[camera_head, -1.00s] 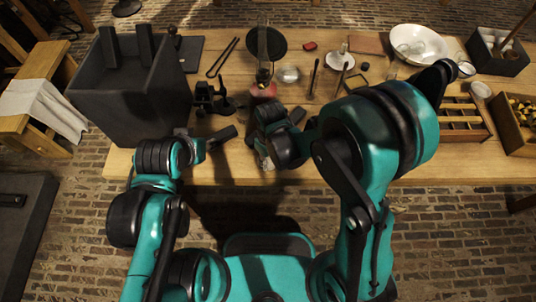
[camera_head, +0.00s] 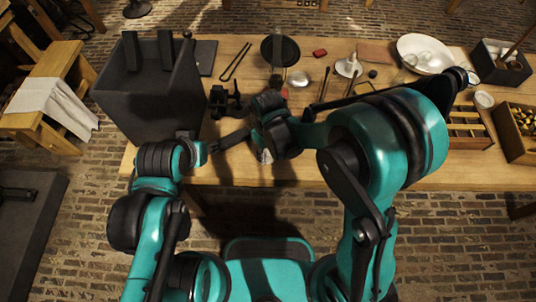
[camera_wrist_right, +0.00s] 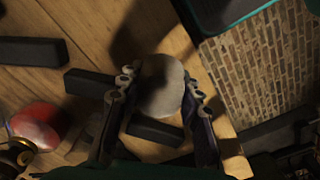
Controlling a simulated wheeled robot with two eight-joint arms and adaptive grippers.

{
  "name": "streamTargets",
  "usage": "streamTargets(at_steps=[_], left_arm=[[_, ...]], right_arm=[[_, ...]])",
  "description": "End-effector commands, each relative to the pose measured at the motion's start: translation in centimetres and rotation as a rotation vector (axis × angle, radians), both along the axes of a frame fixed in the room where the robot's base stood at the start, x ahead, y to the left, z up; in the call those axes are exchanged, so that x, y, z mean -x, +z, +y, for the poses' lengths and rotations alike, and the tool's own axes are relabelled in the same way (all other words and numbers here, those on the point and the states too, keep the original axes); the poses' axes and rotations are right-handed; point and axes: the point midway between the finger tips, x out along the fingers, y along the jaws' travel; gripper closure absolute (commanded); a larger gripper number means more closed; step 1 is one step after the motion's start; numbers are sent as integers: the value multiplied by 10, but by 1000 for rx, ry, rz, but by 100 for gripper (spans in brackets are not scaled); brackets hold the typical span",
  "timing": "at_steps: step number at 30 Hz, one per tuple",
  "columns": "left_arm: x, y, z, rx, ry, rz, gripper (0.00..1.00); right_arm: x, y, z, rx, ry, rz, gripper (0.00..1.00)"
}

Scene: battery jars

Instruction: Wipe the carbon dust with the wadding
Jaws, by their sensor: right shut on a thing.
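The wadding is a pale, rounded pad (camera_wrist_right: 161,84) between the fingers of my right gripper (camera_wrist_right: 158,100) in the right wrist view. The gripper is shut on it, over the wooden table near its front edge. In the head view my right gripper (camera_head: 265,155) is mostly hidden under its own wrist. My left gripper (camera_head: 200,150) is at the table's front edge, to the left of the right one; its fingers are not clear. I cannot make out the carbon dust; dark shadow covers the wood around the pad.
Dark bars lie close to the right gripper, one behind the pad (camera_wrist_right: 155,131) and one beside it (camera_wrist_right: 88,84). A red, rounded object (camera_wrist_right: 38,126) is nearby. A large dark box (camera_head: 150,100) stands at the left. A white bowl (camera_head: 424,50) sits at the back right.

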Motion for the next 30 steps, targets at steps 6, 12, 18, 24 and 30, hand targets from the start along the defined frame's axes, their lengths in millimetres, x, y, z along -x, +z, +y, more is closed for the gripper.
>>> streamTargets(at_steps=[6,12,18,24,30], left_arm=[[0,15,0,0,0,0,60],[0,16,0,0,0,0,60],[0,15,0,0,0,0,60],[0,15,0,0,0,0,60],[0,14,0,0,0,0,60]], right_arm=[[-3,20,0,0,-3,0,97],[-4,22,0,0,-3,0,97],[-4,22,0,0,-3,0,97],[-4,22,0,0,-4,0,97],[-15,22,-26,0,-110,0,97]])
